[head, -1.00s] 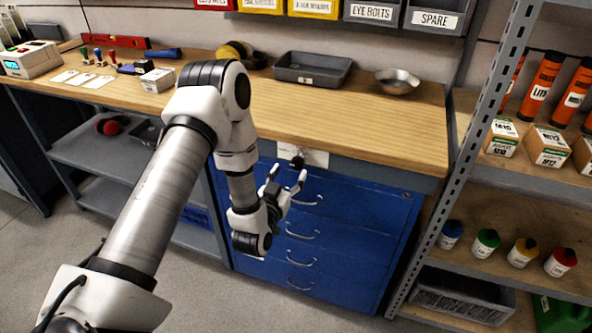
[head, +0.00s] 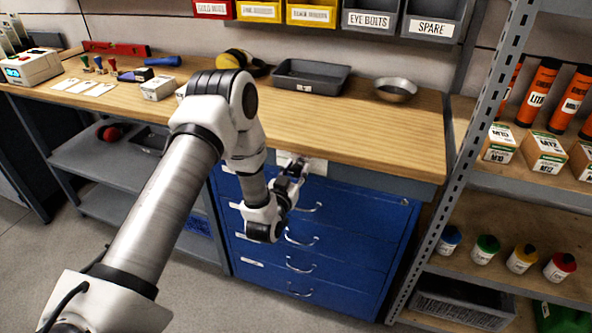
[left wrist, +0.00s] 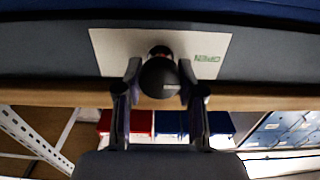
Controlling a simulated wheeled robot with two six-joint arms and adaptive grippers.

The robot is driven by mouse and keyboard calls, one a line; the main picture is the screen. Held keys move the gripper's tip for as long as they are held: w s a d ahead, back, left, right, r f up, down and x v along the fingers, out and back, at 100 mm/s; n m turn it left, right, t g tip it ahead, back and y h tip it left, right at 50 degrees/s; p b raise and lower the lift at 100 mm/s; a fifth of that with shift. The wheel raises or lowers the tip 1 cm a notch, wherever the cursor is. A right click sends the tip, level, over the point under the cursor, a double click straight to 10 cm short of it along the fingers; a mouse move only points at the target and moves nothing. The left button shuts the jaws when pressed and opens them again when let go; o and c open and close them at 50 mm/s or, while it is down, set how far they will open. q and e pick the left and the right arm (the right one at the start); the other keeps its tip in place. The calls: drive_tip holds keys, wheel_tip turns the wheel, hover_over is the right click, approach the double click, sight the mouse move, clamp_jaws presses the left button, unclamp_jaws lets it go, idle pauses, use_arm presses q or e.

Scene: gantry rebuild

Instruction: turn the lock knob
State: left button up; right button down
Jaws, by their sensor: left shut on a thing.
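The lock knob (left wrist: 158,78) is round and dark, on a pale plate (left wrist: 110,50) on the grey strip under the bench top. In the left wrist view the plate appears upside down, with green OPEN lettering (left wrist: 208,58) to the knob's right. A short light mark shows on the knob's face. My left gripper (left wrist: 160,92) is shut on the knob, one finger on each side. In the head view my left gripper (head: 294,172) is at the plate (head: 316,166) and mostly hides the knob. My right gripper is not in view.
Blue drawers (head: 340,235) with metal handles are below the plate. The wooden bench top (head: 350,125) above carries a grey tray (head: 312,77) and a metal bowl (head: 396,86). A metal shelf unit (head: 440,180) stands to the right.

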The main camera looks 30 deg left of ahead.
use_arm(q)
drive_tip(key=shift+r+m, duration=0.1)
drive_tip(key=shift+m, duration=0.2)
drive_tip(key=m+p, duration=0.1)
drive_tip(key=m, duration=0.2)
drive_tip(key=shift+m+p, duration=0.3)
drive_tip(key=shift+p, duration=0.05)
drive_tip(key=m+p, duration=0.1)
drive_tip(key=m, duration=0.3)
drive_tip(key=shift+d+m+p, duration=0.15)
drive_tip(key=shift+m+p, duration=0.15)
drive_tip(key=shift+p, duration=0.1)
drive_tip(key=m+p, duration=0.2)
drive_tip(key=m, duration=0.3)
drive_tip(key=shift+f+m+p, duration=0.2)
drive_tip(key=shift+m+p, duration=0.7)
drive_tip(key=shift+m, duration=1.1)
drive_tip(key=o, duration=1.1)
drive_tip(key=shift+o, duration=0.2)
drive_tip(key=shift+w, duration=0.1)
